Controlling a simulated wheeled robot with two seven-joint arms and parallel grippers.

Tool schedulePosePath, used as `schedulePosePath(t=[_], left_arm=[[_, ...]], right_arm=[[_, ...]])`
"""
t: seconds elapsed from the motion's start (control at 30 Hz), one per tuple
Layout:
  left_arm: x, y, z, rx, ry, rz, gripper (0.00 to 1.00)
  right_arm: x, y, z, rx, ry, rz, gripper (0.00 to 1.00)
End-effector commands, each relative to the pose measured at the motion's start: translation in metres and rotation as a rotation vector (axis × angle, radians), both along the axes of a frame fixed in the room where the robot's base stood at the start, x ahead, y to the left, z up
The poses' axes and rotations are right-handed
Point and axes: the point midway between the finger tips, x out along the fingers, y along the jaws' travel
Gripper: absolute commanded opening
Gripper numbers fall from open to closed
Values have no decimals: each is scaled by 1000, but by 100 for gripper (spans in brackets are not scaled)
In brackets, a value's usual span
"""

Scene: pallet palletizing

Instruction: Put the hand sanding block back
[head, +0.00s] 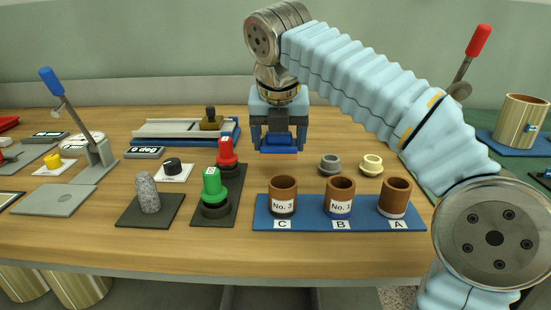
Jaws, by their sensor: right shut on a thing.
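My right gripper (279,136) points down over the middle of the table, behind the row of brown cups. Its two fingers are shut on a block with a dark upper part and a blue lower part, which I take to be the hand sanding block (279,149). The fingers hide part of the block. I cannot tell whether its underside touches the tabletop or hangs just above it. My left gripper is not in view.
A blue board (310,226) with brown cups labelled C, B and A stands in front. Green (213,184) and red (227,153) knobbed pieces stand left, before a metal fixture (172,131). Grey (329,164) and cream (371,165) rings lie right. Bare wood (275,171) lies between.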

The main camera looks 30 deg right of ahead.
Motion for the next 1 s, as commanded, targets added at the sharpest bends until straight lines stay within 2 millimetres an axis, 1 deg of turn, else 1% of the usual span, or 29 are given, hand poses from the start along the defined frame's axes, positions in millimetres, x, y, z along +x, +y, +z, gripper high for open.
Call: schedulePosePath(t=[0.03,0.1,0.2,0.23,0.3,0.57,0.67,0.7,0.83,0.87,1.0], left_arm=[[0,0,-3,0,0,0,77],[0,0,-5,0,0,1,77],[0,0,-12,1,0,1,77],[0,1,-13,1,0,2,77],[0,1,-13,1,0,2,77],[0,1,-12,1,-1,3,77],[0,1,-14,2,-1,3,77],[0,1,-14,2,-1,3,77],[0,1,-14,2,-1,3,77],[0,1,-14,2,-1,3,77],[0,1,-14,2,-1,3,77]], right_arm=[[6,0,-9,-1,4,0,40],[14,0,-20,-1,4,1,40],[12,0,-39,-1,3,1,40],[12,0,-41,-1,2,1,40],[12,0,-45,0,1,0,40],[12,0,-45,0,0,0,40],[12,0,-49,0,0,0,40],[12,0,-48,1,1,0,77],[12,0,-48,0,1,1,97],[12,0,-48,0,1,1,99],[12,0,-48,0,1,1,99]])
